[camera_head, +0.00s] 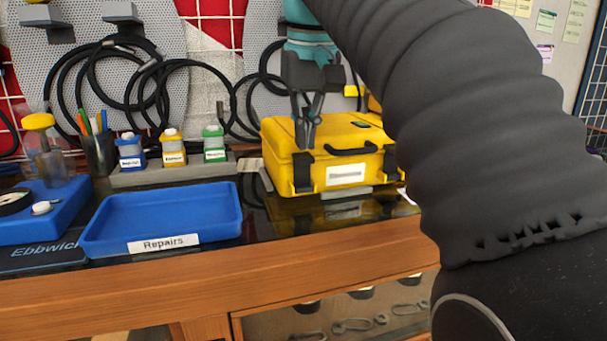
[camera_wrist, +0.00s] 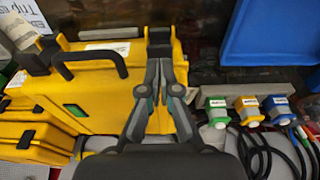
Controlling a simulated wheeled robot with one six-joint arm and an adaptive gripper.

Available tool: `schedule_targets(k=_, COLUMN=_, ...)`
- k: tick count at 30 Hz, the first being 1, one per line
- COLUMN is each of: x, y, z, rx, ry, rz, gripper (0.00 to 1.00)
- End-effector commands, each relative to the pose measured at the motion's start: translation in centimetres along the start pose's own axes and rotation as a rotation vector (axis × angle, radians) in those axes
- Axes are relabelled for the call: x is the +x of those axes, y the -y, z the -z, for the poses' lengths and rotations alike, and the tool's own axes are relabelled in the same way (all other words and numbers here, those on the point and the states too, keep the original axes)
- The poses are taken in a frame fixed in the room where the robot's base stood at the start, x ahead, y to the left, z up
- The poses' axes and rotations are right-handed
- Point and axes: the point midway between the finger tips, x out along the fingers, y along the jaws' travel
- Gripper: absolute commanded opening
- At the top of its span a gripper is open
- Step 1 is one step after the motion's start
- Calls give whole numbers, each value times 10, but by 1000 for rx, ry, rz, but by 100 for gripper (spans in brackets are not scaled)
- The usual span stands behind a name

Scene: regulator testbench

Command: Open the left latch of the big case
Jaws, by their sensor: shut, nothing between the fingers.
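The big yellow case (camera_head: 277,142) stands closed on the bench, its black handle (camera_head: 351,151) and white label facing front. Its left latch (camera_head: 302,174) is a dark clip on the front face; the right latch (camera_head: 390,166) is at the other end. My gripper (camera_head: 305,147) is shut and empty, pointing down at the case's upper front edge, just above the left latch. In the wrist view the case (camera_wrist: 100,97) lies left of my gripper (camera_wrist: 158,52). The fingertips overlap the dark left latch (camera_wrist: 160,35) there and partly hide it; I cannot tell whether they touch.
A blue Repairs tray (camera_head: 163,217) lies left of the case. Several small bottles stand in a grey rack (camera_head: 170,174) behind it. Smaller yellow cases (camera_wrist: 30,130) stand behind the big case. Black cables (camera_head: 110,75) hang on the back panel.

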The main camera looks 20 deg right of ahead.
Motion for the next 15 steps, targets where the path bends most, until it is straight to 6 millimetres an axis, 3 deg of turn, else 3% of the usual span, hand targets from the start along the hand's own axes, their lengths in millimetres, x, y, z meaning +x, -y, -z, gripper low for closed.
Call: schedule_targets(k=15, x=12, y=0, z=-2, rx=0, ry=0, rz=0, gripper=0)
